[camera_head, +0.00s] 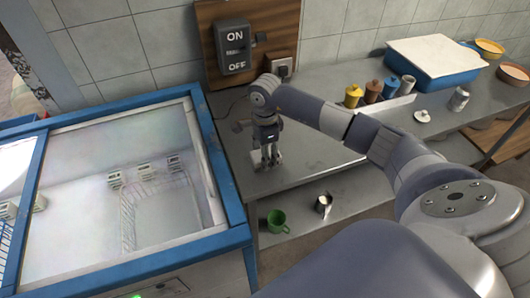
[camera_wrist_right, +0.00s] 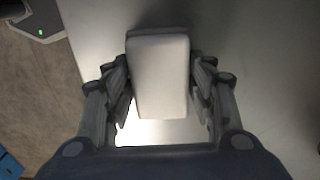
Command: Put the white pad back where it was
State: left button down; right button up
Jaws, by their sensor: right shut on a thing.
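The white pad (camera_wrist_right: 158,75) is a pale block with rounded corners, held between the fingers of my right gripper (camera_wrist_right: 161,90) in the right wrist view. In the head view my right gripper (camera_head: 267,160) points down at the left end of the grey metal counter (camera_head: 310,150), close to the freezer side. The fingers hide most of the pad in that view, and I cannot tell whether it touches the counter. My left gripper is not in view.
A blue-framed glass-topped freezer (camera_head: 235,210) stands left of the counter. An ON/OFF switch box (camera_head: 233,48) is on a wooden wall board. Yellow, brown and blue canisters (camera_head: 373,92) and a blue crate (camera_head: 440,84) stand farther right. A green mug (camera_head: 277,221) is on the lower shelf.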

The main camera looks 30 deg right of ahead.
jog(key=shift+f, duration=0.15)
jog(key=o, duration=0.9)
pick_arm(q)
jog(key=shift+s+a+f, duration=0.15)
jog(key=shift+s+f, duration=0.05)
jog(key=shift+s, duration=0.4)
pick_arm(e)
jog(key=shift+o, duration=1)
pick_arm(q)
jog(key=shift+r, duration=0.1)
pick_arm(e)
jog(key=shift+r, duration=0.35)
pick_arm(q)
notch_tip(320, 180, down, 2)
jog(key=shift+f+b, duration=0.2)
jog(key=shift+b, duration=1.05)
pick_arm(e)
notch_tip(320, 180, up, 12)
jog(key=shift+f, duration=0.15)
